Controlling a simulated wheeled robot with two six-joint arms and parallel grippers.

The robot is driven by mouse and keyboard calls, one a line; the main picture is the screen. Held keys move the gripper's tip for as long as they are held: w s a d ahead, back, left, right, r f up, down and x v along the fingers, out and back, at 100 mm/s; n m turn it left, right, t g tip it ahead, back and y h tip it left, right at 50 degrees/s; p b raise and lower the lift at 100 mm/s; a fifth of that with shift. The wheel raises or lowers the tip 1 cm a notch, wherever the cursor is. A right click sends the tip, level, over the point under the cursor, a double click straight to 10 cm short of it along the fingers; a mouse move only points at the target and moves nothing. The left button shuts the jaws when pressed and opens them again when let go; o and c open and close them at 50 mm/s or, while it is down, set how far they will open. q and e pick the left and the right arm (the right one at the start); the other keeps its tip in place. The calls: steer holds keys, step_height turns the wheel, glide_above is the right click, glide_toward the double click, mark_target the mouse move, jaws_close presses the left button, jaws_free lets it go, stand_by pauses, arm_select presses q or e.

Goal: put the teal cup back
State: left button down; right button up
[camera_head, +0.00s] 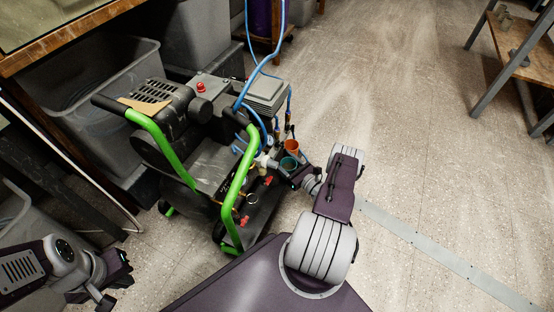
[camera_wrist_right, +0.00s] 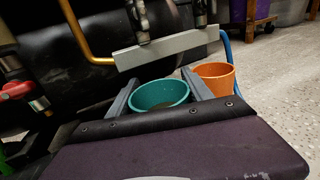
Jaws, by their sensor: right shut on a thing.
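The teal cup (camera_head: 289,163) is beside the right side of the black and green compressor in the head view. In the right wrist view the teal cup (camera_wrist_right: 160,94) sits between the two grey fingers of my right gripper (camera_wrist_right: 157,92), open end showing. My right gripper (camera_head: 291,169) is shut on it. I cannot tell whether anything supports the cup from below. My left gripper (camera_head: 112,279) is low at the left, away from the cup; its finger opening is unclear.
An orange cup (camera_head: 292,146) is just behind the teal cup, and close on its right in the wrist view (camera_wrist_right: 215,82). The compressor (camera_head: 205,150) with green handles and blue hoses stands close by. Grey bins (camera_head: 125,135) are at left.

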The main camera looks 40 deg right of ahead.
steer(key=w, duration=0.1)
steer(key=w+b, duration=0.2)
steer(key=shift+w+a+f, duration=0.25)
steer(key=shift+w, duration=0.15)
steer(key=shift+f+b, duration=0.65)
steer(key=shift+b, duration=0.1)
steer(key=shift+r, duration=0.15)
steer(key=o, duration=1.2)
